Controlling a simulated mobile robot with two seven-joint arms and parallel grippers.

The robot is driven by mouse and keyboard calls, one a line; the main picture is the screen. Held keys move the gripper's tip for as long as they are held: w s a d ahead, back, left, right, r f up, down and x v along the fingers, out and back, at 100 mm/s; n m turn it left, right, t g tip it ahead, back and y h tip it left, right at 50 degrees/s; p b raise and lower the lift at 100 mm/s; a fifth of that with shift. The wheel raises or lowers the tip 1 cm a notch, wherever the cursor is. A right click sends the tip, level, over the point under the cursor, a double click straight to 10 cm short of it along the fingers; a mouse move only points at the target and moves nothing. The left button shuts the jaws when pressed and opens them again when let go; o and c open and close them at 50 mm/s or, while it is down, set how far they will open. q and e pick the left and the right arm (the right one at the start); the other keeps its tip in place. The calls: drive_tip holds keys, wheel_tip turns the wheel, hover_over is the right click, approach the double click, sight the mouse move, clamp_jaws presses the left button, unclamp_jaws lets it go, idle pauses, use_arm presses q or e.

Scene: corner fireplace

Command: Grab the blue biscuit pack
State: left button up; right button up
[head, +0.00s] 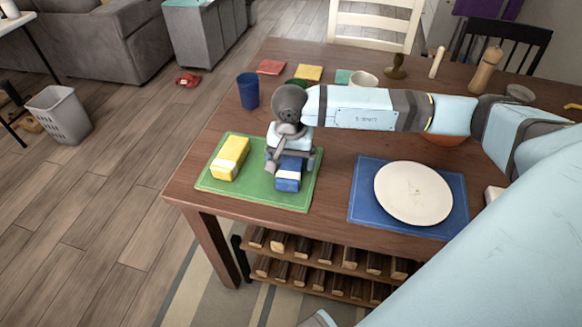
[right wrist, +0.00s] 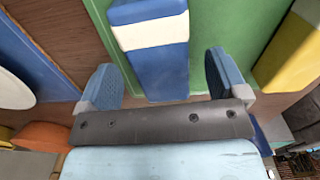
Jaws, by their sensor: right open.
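The blue biscuit pack (head: 288,175), blue with a white band, lies on the right part of a green placemat (head: 252,196). My right gripper (head: 291,163) is open above the pack and partly covers its far end in the head view. In the right wrist view the pack (right wrist: 152,68) lies between the two spread fingers of my right gripper (right wrist: 164,70), with green mat on its right. I cannot tell whether the fingers touch it. My left gripper is not in view.
A yellow pack (head: 230,158) lies left of the blue one on the same mat. A blue cup (head: 248,91) stands behind the mat. A white plate (head: 413,192) lies on a blue placemat (head: 362,190) to the right. The table's front edge is close to the green mat.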

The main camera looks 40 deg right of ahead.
sight(291, 163)
wheel_tip(291, 163, down, 3)
drive_tip(key=shift+f, duration=0.1)
drive_tip(key=c, duration=1.1)
